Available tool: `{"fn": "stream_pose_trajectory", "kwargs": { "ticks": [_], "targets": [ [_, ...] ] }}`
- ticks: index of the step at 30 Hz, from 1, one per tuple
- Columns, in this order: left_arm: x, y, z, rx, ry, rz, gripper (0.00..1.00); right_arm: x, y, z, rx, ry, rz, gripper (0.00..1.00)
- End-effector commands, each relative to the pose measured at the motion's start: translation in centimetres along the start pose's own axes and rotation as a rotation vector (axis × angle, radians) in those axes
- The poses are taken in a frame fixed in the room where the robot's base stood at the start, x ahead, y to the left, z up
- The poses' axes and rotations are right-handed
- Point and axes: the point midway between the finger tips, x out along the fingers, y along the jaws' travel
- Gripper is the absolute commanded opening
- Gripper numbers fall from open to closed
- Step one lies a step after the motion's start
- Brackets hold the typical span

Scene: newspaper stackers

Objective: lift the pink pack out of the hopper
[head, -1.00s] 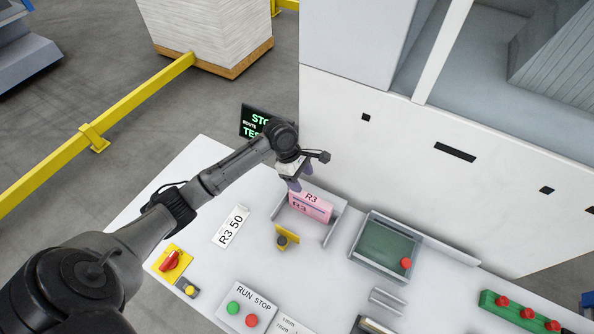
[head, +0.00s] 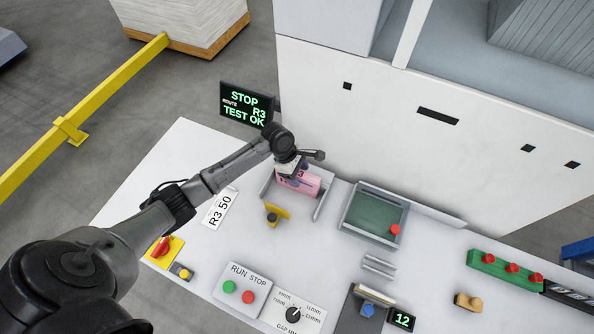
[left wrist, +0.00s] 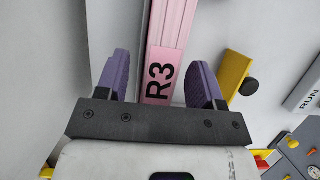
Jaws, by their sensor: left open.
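The pink pack (head: 306,184), marked R3, sits in the grey-walled hopper (head: 323,200) at the back of the white table. My left gripper (head: 290,178) is above the pack's left part in the head view and hides some of it. In the left wrist view, the pink pack (left wrist: 170,45) runs between the two purple fingers of my left gripper (left wrist: 158,82). The fingers are open, with a gap on either side of the pack. My right gripper is not in view.
A yellow piece with a dark knob (head: 275,214) stands just in front of the hopper. A green-floored tray (head: 373,217) is to the right. A screen (head: 247,104) and a tall white machine wall (head: 400,130) stand behind. A RUN STOP box (head: 242,287) is nearer.

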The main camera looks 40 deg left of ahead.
Motion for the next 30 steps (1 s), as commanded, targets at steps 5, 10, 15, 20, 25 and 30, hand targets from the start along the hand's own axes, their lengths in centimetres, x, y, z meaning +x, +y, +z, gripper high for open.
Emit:
{"fn": "stream_pose_trajectory", "kwargs": {
  "ticks": [5,10,15,20,25,30],
  "targets": [
    [-0.01,0.00,0.01,0.000,0.000,0.000,0.59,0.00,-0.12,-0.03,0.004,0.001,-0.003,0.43],
    [-0.01,0.00,0.01,0.000,0.000,0.000,0.43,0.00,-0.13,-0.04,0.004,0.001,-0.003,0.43],
    [-0.02,-0.01,0.01,0.000,0.000,0.000,0.26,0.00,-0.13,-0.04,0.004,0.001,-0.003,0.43],
    [-0.02,-0.01,0.00,0.000,0.000,0.000,0.11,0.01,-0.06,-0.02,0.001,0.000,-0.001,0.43],
    [-0.09,0.03,0.04,0.000,-0.001,0.001,0.00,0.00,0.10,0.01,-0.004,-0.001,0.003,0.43],
    [-0.26,0.04,0.11,0.000,-0.001,0.001,0.00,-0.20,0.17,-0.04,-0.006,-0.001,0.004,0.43]
  ]
}}
